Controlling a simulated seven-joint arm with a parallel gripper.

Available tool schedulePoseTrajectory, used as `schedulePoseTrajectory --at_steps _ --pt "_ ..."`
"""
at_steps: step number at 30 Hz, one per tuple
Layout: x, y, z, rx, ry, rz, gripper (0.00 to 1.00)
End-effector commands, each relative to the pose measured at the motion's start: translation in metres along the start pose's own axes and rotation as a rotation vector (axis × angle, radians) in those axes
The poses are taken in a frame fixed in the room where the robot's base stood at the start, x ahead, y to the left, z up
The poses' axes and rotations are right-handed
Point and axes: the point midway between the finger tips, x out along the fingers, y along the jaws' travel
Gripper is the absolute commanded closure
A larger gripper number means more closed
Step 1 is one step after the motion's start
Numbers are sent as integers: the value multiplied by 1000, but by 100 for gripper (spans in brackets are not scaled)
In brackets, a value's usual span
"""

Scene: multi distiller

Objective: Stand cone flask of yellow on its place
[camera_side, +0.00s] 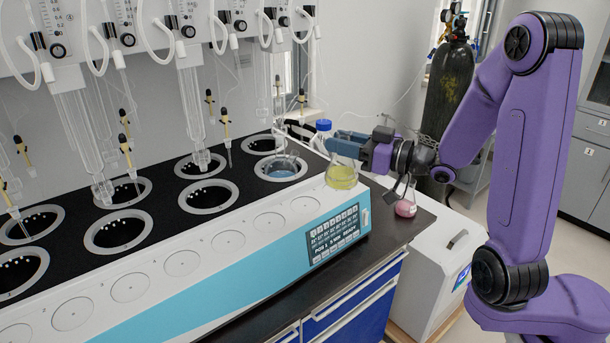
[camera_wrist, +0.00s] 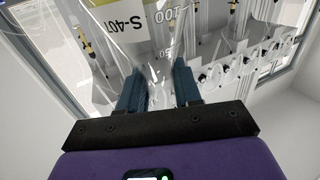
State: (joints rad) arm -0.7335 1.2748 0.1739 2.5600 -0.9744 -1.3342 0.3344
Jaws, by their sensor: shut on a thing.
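The cone flask with yellow liquid (camera_side: 342,176) is upright at the right end of the white ledge (camera_side: 205,252) of the distiller, in the side view. My gripper (camera_side: 341,146) comes from the right and is shut on the flask's neck. In the wrist view, the clear flask (camera_wrist: 150,38) with its printed scale shows beyond the two blue fingers (camera_wrist: 160,88), its neck between them. The flask's base overlaps the ledge's far right end. I cannot tell whether it touches the surface.
Several round marked places (camera_side: 270,220) run along the ledge, bare left of the flask. Behind them are black wells, one holding a bluish vessel (camera_side: 281,167). A blue-capped bottle (camera_side: 323,128) stands behind the flask. A pink flask (camera_side: 405,208) stands on the bench at right.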

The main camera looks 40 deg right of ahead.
Motion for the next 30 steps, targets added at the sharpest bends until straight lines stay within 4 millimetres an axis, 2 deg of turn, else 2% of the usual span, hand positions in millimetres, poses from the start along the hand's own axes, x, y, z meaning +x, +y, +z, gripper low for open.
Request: schedulePoseTrajectory --at_steps 5,15,24,30 --pt "12 4 6 1 -1 -1 100" --pt "61 16 32 3 -2 0 100" --pt "88 23 66 2 -1 -1 100" --pt "98 27 78 0 0 1 100"
